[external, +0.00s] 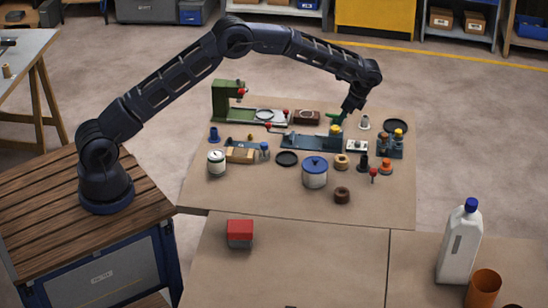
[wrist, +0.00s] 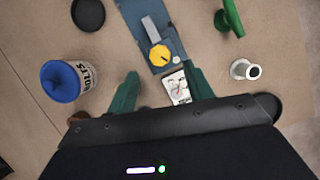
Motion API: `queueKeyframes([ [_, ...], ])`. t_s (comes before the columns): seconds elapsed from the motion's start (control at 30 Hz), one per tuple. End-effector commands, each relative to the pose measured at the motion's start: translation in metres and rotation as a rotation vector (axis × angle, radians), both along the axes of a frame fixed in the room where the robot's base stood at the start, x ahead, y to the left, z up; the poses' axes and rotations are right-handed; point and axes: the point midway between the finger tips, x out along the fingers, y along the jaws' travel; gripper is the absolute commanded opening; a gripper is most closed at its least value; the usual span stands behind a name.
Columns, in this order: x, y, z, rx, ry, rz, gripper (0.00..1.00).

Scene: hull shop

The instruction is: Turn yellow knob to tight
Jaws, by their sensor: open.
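The yellow knob (wrist: 159,54) sits on a blue-grey fixture (wrist: 135,15) at the top centre of the wrist view. It also shows in the external view (external: 335,130). A grey bar lies beside it on the fixture. No contact with the knob shows. In the external view my gripper is above the back of the table.
A blue-lidded pot (wrist: 62,82) stands left in the wrist view, with a black dish (wrist: 88,14) above it. A green part (wrist: 229,20) and a pale flanged post (wrist: 245,69) stand right. Another yellow-topped fixture (external: 397,143) is nearby. The table front is clearer.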

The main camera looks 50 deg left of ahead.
Motion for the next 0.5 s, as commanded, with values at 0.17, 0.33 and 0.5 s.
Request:
queueKeyframes([
  [0.17,-0.006,0.011,-0.028,0.0,0.002,0.001,0.51],
  [0.33,-0.01,0.016,-0.046,-0.001,0.001,-0.001,0.51],
  [0.5,-0.011,0.019,-0.053,0.0,0.001,0.0,0.51],
])
